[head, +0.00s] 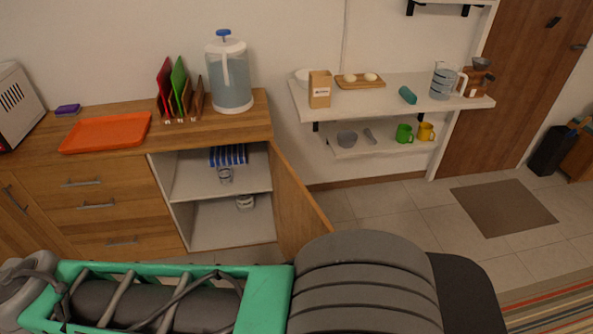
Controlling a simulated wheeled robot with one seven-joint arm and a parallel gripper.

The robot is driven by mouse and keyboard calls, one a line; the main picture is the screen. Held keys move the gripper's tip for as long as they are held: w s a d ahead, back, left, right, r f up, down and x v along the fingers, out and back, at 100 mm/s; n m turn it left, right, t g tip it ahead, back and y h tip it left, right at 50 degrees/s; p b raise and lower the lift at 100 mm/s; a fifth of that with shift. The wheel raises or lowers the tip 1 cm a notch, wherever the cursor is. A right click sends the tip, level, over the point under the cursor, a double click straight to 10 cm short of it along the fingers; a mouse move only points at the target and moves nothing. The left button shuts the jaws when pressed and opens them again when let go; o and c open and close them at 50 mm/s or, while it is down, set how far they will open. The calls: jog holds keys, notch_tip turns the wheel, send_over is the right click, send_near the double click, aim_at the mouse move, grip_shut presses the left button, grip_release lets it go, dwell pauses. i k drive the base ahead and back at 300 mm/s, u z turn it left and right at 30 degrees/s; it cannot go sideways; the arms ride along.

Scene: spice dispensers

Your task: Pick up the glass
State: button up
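A small clear glass (225,175) stands on the upper shelf of the open cabinet, just in front of a blue-and-white striped item (229,155). Another small whitish glass or jar (245,202) stands on the cabinet's lower shelf; it is too small to tell which. Links of my arm fill the bottom of the head view, below the cabinet. My gripper is outside the view, so whether it is open or holds anything does not show.
The cabinet door (298,205) stands open on the right side of the opening. The countertop holds an orange tray (106,131), cutting boards (179,84) and a water dispenser (230,80). A wall shelf (420,98) is at right. Floor beyond the door is clear.

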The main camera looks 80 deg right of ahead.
aim_at(224, 170)
jog(key=z, duration=1.45)
jog(key=i, duration=1)
jog(key=u, duration=1.15)
